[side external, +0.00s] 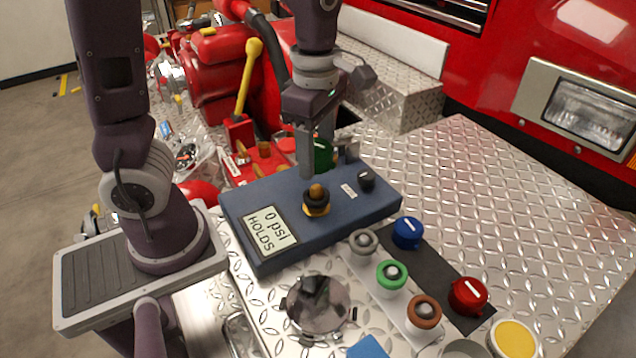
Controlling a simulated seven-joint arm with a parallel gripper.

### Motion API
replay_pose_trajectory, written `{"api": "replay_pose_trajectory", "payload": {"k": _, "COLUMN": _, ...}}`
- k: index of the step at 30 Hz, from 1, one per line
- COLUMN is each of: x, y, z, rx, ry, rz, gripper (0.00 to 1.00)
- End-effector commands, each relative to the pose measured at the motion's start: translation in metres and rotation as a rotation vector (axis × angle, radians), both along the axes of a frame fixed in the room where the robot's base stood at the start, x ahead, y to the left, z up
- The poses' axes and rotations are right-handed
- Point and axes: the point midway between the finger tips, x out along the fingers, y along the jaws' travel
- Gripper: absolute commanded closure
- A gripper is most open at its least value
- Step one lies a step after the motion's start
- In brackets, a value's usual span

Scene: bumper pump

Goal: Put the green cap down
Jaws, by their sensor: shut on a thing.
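My gripper (326,152) is shut on the green cap (322,158), which is held above the back edge of the blue box. One finger partly hides the cap. A green-ringed fitting (391,277) sits on a light strip in front of the box, between a grey-ringed fitting (363,241) and a brown-ringed fitting (424,312). A blue cap (407,233) and a red cap (468,295) rest on a dark mat (434,263) to the right of the strip. The mat shows bare surface between these two caps.
The blue box (283,203) has a display reading "0 psi HOLDS", an orange-and-black fitting (316,201) and a black knob (366,180). A round metal part (318,305) and a yellow-topped item (514,338) stand near the front. The tread-plate deck (520,210) is clear at right.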

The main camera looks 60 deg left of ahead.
Motion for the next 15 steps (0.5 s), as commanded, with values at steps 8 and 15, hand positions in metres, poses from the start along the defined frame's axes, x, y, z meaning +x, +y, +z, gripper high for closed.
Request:
{"api": "replay_pose_trajectory", "payload": {"k": 8, "x": 0.013, "y": 0.002, "z": -0.002, "rx": 0.008, "ry": 0.000, "rz": -0.191, "gripper": 1.00}}
{"api": "replay_pose_trajectory", "payload": {"k": 15, "x": 0.059, "y": 0.010, "z": -0.015, "rx": 0.020, "ry": 0.010, "rz": -0.957, "gripper": 1.00}}
